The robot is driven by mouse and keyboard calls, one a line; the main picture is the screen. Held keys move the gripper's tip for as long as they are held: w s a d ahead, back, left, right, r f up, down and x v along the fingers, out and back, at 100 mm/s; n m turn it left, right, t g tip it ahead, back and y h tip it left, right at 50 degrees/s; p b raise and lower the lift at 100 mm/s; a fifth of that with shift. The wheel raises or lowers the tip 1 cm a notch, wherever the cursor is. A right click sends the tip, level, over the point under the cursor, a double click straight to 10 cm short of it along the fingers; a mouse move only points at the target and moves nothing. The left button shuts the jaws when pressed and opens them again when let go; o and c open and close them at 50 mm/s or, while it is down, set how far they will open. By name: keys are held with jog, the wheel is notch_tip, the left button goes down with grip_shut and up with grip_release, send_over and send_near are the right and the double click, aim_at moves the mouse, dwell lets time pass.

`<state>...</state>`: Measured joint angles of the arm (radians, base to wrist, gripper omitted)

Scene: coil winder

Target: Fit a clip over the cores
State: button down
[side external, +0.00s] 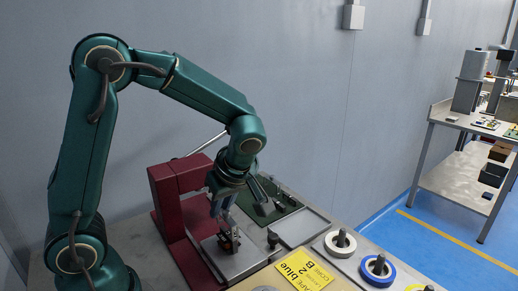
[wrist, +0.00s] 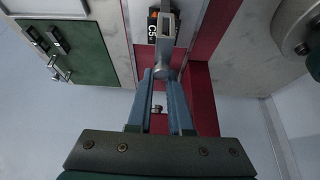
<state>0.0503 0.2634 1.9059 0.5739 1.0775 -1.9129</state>
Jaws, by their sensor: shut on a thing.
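My gripper (side external: 219,212) points down at the red coil winder (side external: 172,187). In the wrist view its two blue-grey fingers (wrist: 161,76) are closed on a silver metal piece, which looks like a clip (wrist: 166,40). The clip reaches from the fingertips over a small dark block with an orange edge and a "C5" label, which looks like the cores (wrist: 153,28). In the side view the cores (side external: 229,243) stand on a pale plate right under the fingers. Whether the clip touches or sits over the cores cannot be told.
A green mat (side external: 291,205) with several dark and silver clips lies behind, also in the wrist view (wrist: 86,68). A grey tray (side external: 302,229), a yellow sign (side external: 296,274), a white tape roll (side external: 331,248) and a blue one (side external: 371,276) are to the right.

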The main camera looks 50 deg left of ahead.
aim_at(223, 228)
jog(key=shift+f, duration=0.3)
dwell(0.4)
jog(key=shift+f, duration=0.75)
jog(key=shift+f, duration=0.35)
jog(key=shift+f, duration=0.35)
jog(key=shift+f, duration=0.2)
jog(key=c, duration=0.8)
grip_release()
jog(key=shift+o, duration=0.2)
jog(key=shift+v, duration=2.6)
